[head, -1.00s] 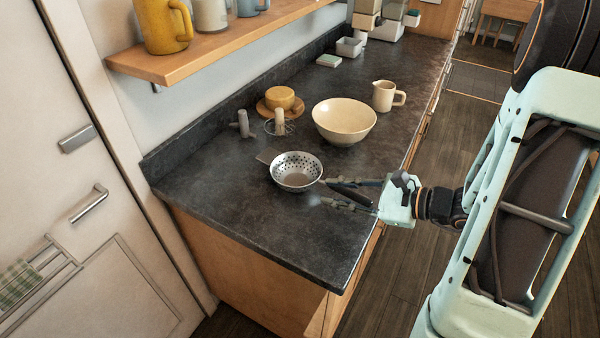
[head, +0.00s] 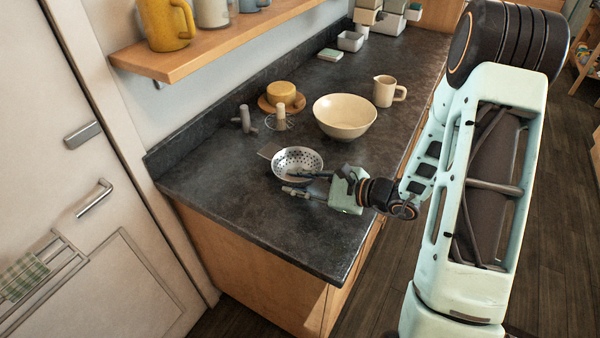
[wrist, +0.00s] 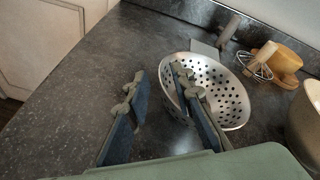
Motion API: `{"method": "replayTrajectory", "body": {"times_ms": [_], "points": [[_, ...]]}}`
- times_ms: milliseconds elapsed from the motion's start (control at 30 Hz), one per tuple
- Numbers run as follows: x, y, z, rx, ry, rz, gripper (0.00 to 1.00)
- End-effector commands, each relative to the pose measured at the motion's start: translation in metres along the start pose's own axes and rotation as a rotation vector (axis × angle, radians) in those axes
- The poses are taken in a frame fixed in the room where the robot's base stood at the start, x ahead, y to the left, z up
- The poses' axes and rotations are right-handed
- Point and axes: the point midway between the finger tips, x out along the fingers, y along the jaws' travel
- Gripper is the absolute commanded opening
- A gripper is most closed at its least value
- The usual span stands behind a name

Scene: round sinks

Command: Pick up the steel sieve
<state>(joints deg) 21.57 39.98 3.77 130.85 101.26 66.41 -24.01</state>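The steel sieve (head: 299,160) is a shiny round bowl with holes, upright on the dark counter near its front end. In the wrist view, the sieve (wrist: 232,112) lies right of centre. My gripper (head: 289,182) is at the sieve's near side, with its fingers spread and nothing clamped between them. In the wrist view, the right finger of my gripper (wrist: 156,80) overlaps the bowl's left part and hides some of it. The left finger is outside the bowl, over bare counter. I cannot tell whether either finger touches the sieve.
A cream bowl (head: 345,117) and a jug (head: 385,91) stand behind the sieve. A whisk (head: 280,119), a grey pestle-like item (head: 245,121) and a yellow round item (head: 282,93) are near the wall. The counter's left front (head: 240,212) is clear. A shelf (head: 200,52) overhangs the back.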

Motion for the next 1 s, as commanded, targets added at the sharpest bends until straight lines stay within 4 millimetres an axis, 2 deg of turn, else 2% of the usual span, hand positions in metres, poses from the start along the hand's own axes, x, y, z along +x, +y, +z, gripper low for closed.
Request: {"method": "replayTrajectory", "body": {"times_ms": [133, 333, 367, 1000], "points": [[-0.0001, -0.0001, -0.0002, 0.000, 0.000, 0.000, 0.22], [-0.0003, -0.0001, -0.0001, 0.000, 0.000, 0.000, 0.01], [-0.0003, -0.0001, -0.0001, 0.000, 0.000, 0.000, 0.00], [-0.0023, -0.0033, 0.0044, -0.001, -0.001, 0.000, 0.00]]}}
